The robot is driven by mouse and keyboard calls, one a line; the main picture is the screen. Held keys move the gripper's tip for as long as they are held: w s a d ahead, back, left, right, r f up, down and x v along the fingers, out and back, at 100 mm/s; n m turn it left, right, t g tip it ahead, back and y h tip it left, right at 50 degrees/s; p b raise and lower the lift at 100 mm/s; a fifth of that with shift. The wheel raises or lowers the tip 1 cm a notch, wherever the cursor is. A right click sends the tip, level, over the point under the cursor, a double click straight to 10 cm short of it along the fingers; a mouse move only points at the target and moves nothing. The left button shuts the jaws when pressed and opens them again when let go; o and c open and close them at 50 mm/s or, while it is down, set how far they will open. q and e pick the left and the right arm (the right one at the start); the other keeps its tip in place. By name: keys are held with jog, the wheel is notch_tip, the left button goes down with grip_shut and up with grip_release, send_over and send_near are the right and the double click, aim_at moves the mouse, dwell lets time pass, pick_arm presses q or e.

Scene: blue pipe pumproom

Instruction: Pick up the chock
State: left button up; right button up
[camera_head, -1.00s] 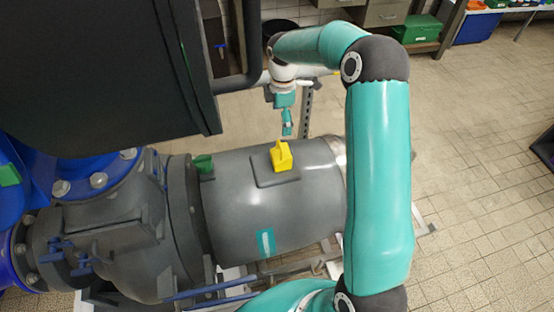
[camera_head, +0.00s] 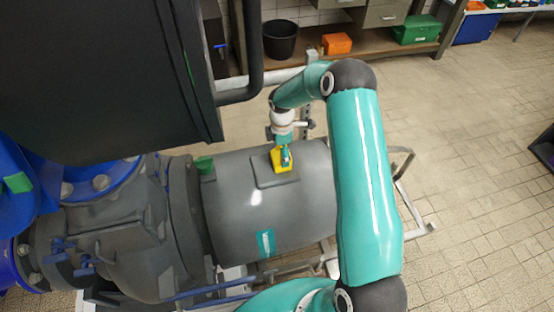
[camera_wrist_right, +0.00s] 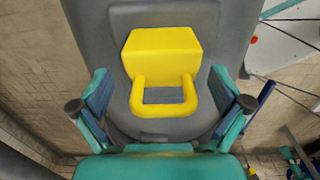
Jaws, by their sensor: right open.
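The yellow chock (camera_head: 281,165) sits on a grey pad on top of the big grey pump cylinder in the head view, partly hidden behind my right gripper (camera_head: 285,156). In the right wrist view the chock (camera_wrist_right: 163,55) shows as a yellow block with a square loop handle pointing toward my gripper. My right gripper (camera_wrist_right: 163,108) is open, with one finger on each side of the handle and a gap on both sides. The fingers do not appear to touch the chock. My left gripper is not in these frames.
The grey cylinder (camera_head: 260,215) joins dark flanged pipework on the left. A dark cabinet (camera_head: 105,75) hangs at upper left. A black bucket (camera_head: 281,40), an orange box (camera_head: 337,43) and a green crate (camera_head: 416,30) stand at the back. The tiled floor on the right is largely clear.

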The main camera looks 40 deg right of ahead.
jog(key=shift+f, duration=1.2)
jog(key=c, duration=1.5)
